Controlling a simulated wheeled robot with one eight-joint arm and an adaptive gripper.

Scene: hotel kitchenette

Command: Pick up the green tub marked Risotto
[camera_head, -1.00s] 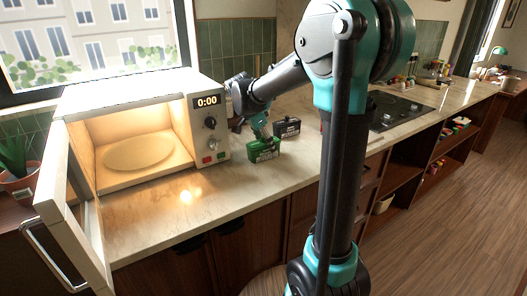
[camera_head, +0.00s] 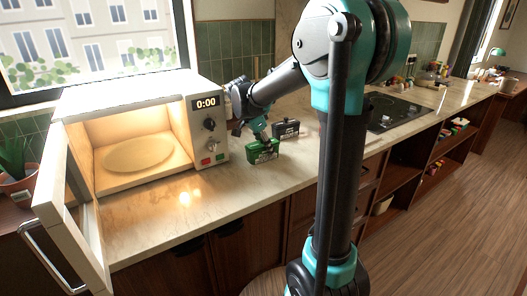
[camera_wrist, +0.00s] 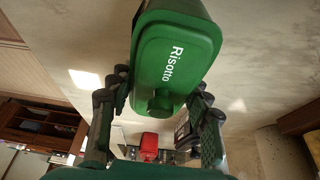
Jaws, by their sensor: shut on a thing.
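The green tub (camera_head: 263,152) stands on the counter to the right of the microwave. Its lid, marked Risotto in white, fills the top middle of the wrist view (camera_wrist: 178,60), with a round green knob on it. My gripper (camera_head: 261,138) comes down on the tub from above. In the wrist view my gripper (camera_wrist: 160,98) has a dark finger on each side of the tub's knob end, shut on the tub. The exact finger contact is partly hidden. I cannot see any gap under the tub.
A black tub (camera_head: 286,128) stands close behind and right of the green one. The microwave (camera_head: 207,130) is at the left with its door (camera_head: 70,215) swung open. A black hob (camera_head: 395,112) lies farther right. The counter (camera_head: 180,212) in front is clear.

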